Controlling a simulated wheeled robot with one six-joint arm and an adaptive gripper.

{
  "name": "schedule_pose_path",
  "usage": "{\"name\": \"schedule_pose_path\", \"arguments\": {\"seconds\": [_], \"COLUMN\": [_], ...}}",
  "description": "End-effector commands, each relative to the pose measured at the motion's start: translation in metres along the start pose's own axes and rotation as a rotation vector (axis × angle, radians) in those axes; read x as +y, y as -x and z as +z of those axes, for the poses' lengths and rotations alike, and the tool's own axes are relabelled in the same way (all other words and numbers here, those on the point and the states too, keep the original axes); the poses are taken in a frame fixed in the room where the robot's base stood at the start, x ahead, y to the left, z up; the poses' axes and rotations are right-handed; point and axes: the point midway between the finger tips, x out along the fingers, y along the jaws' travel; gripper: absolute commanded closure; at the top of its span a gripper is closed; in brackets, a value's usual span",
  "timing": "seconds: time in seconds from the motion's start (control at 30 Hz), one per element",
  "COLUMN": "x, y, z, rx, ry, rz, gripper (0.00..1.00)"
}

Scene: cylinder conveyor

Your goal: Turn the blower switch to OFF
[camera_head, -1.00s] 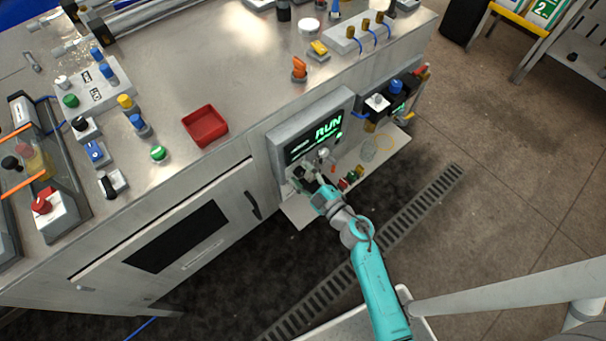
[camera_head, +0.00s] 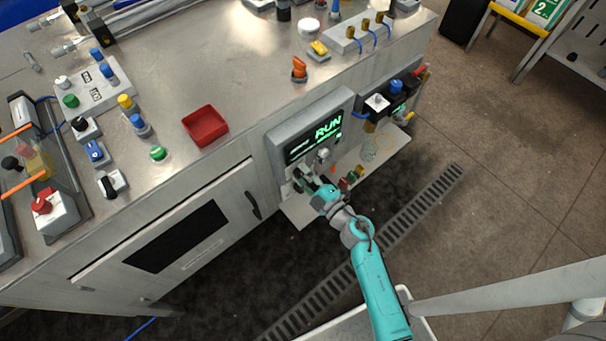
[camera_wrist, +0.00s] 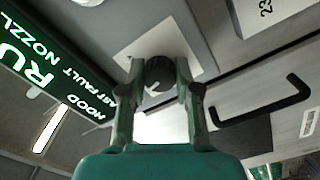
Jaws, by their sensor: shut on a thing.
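The blower switch appears as a dark round knob (camera_wrist: 160,74) with a light pointer mark, on a pale square plate (camera_wrist: 192,46) in the wrist view. My gripper (camera_wrist: 159,84) is shut on this knob, one finger on each side. No label for the switch is readable. In the head view my gripper (camera_head: 308,181) is at the lower left of the control panel (camera_head: 282,157) and hides the knob. The panel's display (camera_head: 315,139) reads RUN in green; it also shows in the wrist view (camera_wrist: 45,65).
A black door handle (camera_wrist: 262,113) is to the right of the knob in the wrist view. In the head view a shelf (camera_head: 300,212) juts out below the panel, with small colored parts (camera_head: 347,184) near my wrist. A red tray (camera_head: 205,126) sits on the bench top.

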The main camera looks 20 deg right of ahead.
Motion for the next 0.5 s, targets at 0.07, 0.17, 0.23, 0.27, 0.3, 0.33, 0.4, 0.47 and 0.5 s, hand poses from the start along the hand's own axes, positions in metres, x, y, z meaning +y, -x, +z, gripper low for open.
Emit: {"name": "schedule_pose_path", "arguments": {"seconds": [0.07, 0.17, 0.23, 0.27, 0.3, 0.33, 0.4, 0.47, 0.5], "x": [-0.0003, -0.0003, -0.0002, -0.0002, -0.0002, -0.0001, -0.0001, -0.0001, -0.0001], "y": [0.0002, 0.0002, 0.0002, 0.0002, 0.0002, 0.0002, 0.0002, 0.0003, 0.0003], "z": [0.0001, 0.0001, 0.0001, 0.0002, 0.0002, 0.0001, 0.0001, 0.0001, 0.0001], "rx": [0.0, 0.0, 0.0, 0.0, 0.0, 0.0, 0.0, 0.0, 0.0], "ry": [0.066, 0.153, 0.213, 0.238, 0.271, 0.295, 0.347, 0.388, 0.414], "rz": [-0.001, -0.001, -0.001, -0.001, -0.001, -0.001, -0.001, -0.001, -0.001], "gripper": [1.0, 1.0, 1.0, 1.0, 1.0, 1.0, 1.0, 1.0, 1.0]}}
